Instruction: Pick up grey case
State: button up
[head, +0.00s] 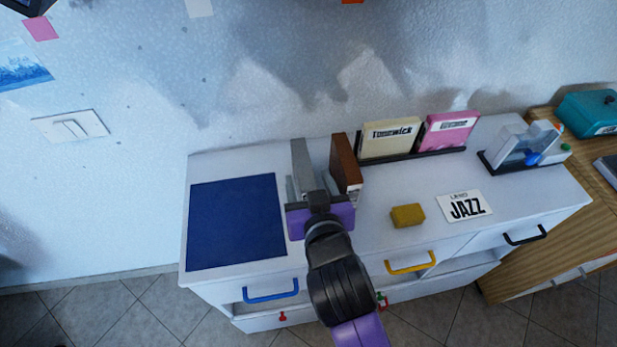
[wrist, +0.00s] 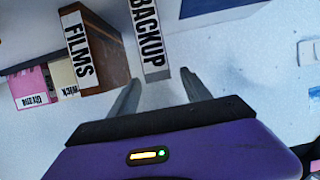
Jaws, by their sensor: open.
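The grey case (head: 301,166) stands upright on the white cabinet in the head view, close to the wall and left of a brown case (head: 346,163). In the wrist view the grey case (wrist: 147,12) has a white label reading "BACKUP". My gripper (head: 317,187) is in front of it, with its fingers pointing at the case. In the wrist view my gripper (wrist: 161,80) is open, and the near end of the case appears between the two fingertips. I cannot tell if either finger touches it. The lower part of the case is partly hidden by my gripper in the head view.
The brown case, labelled "FILMS" in the wrist view (wrist: 79,50), stands close beside it. A cream case (head: 389,139) and a pink case (head: 448,131) sit in a dark rack. A blue mat (head: 235,222), yellow block (head: 407,215) and "JAZZ" card (head: 464,206) lie on the cabinet.

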aim_at(303, 166)
jog(key=shift+p+x, duration=0.55)
jog(key=shift+x, duration=2.8)
jog(key=shift+r, duration=0.1)
grip_shut()
